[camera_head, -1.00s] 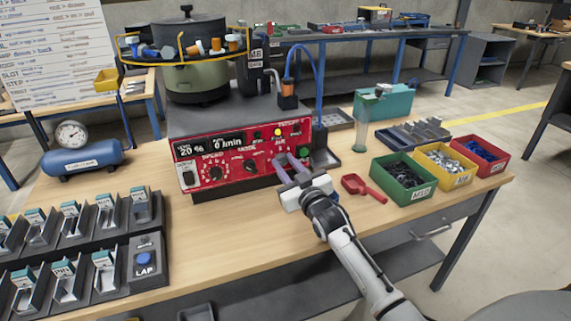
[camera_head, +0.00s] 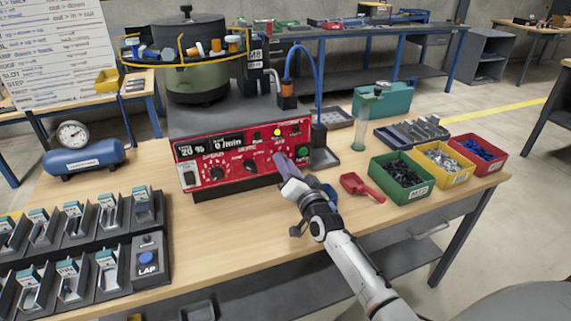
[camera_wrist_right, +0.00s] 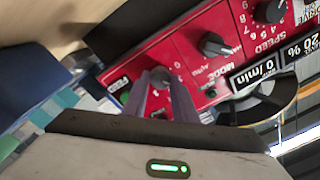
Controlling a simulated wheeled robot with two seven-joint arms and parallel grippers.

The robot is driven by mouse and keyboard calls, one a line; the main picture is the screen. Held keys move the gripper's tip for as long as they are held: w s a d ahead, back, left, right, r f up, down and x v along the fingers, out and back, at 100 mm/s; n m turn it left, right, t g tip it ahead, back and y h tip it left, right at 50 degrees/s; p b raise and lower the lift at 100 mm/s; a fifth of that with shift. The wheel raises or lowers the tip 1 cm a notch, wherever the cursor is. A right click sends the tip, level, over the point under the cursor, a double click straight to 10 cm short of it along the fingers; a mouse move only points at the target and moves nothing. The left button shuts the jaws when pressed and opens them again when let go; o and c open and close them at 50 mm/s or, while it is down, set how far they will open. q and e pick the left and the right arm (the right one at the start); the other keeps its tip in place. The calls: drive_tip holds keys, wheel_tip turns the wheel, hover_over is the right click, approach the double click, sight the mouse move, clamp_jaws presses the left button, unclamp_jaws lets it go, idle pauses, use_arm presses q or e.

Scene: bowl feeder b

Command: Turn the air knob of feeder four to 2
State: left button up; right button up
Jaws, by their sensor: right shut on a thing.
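The feeder's red control panel (camera_head: 232,160) faces me on the table, with its bowl (camera_head: 192,60) on the grey housing behind. My right gripper (camera_head: 282,160) reaches the right part of the panel, and its fingers are shut on the air knob. The head view hides this knob behind the fingers. In the right wrist view the air knob (camera_wrist_right: 160,76) shows between the two fingertips, with a 0 printed near it. The knob's exact setting cannot be read. My left gripper is not in view.
Beside the air knob are the mode knob (camera_head: 250,166) and a speed knob (camera_head: 215,173). A green button (camera_head: 303,153) sits close on the right. A red scoop (camera_head: 361,187) and a green bin (camera_head: 403,178) stand further right.

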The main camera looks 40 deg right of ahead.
drive_tip(key=m, duration=0.6)
drive_tip(key=shift+f+m, duration=0.1)
drive_tip(key=shift+m, duration=0.3)
idle(0.3)
drive_tip(key=o, duration=1)
drive_tip(key=shift+h, duration=0.3)
drive_tip(key=shift+o, duration=0.2)
drive_tip(key=shift+s, duration=0.1)
drive_tip(key=v, duration=1)
drive_tip(key=shift+s, duration=0.1)
